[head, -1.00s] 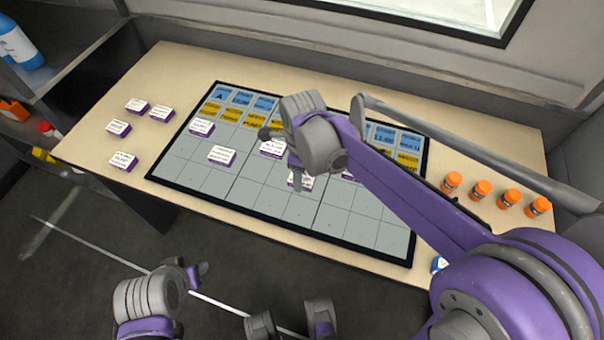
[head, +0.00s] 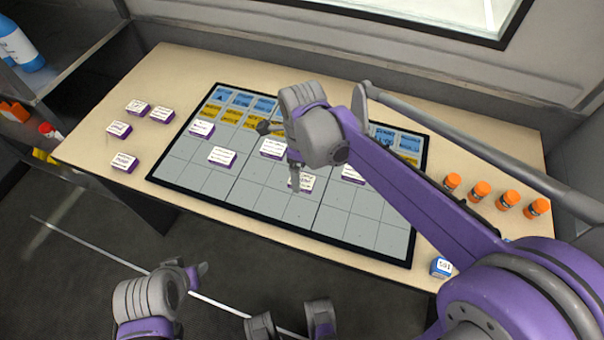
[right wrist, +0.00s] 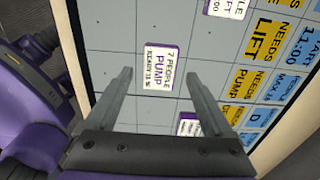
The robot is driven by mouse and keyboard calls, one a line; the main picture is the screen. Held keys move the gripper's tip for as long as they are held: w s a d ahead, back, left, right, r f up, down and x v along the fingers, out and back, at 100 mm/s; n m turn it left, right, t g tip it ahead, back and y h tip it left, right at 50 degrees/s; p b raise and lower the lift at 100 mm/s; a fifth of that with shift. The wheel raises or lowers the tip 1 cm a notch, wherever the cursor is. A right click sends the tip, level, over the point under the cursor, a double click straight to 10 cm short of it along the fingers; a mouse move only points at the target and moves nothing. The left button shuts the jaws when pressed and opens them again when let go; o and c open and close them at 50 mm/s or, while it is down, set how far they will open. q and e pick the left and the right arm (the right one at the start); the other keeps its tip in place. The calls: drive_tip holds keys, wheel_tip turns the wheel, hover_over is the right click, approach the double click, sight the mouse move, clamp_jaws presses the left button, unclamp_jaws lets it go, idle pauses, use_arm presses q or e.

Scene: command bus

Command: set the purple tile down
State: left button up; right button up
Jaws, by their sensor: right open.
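A purple-edged tile with a white label (head: 306,183) lies on the grey grid of the board (head: 228,190). In the right wrist view the tile (right wrist: 161,67) reads "7 PEOPLE PUMP". My right gripper (head: 281,156) is above the board by this tile. In the right wrist view its two fingers (right wrist: 158,70) are spread, with the tile visible between the tips and a gap on each side. One finger partly covers the tile in the head view. My left arm's end (head: 190,277) is low in front of the table; its jaw opening is unclear.
Other purple-edged tiles sit on the board, one at left (head: 221,157) and one at right (head: 352,173). Several loose tiles (head: 124,162) lie on the table's left. Orange-capped bottles (head: 480,191) line the right side. A blue box (head: 441,267) is near the front edge.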

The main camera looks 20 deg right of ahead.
sight(302, 179)
wheel_tip(302, 179, up, 10)
drive_tip(key=p, duration=0.1)
drive_tip(key=shift+f, duration=0.2)
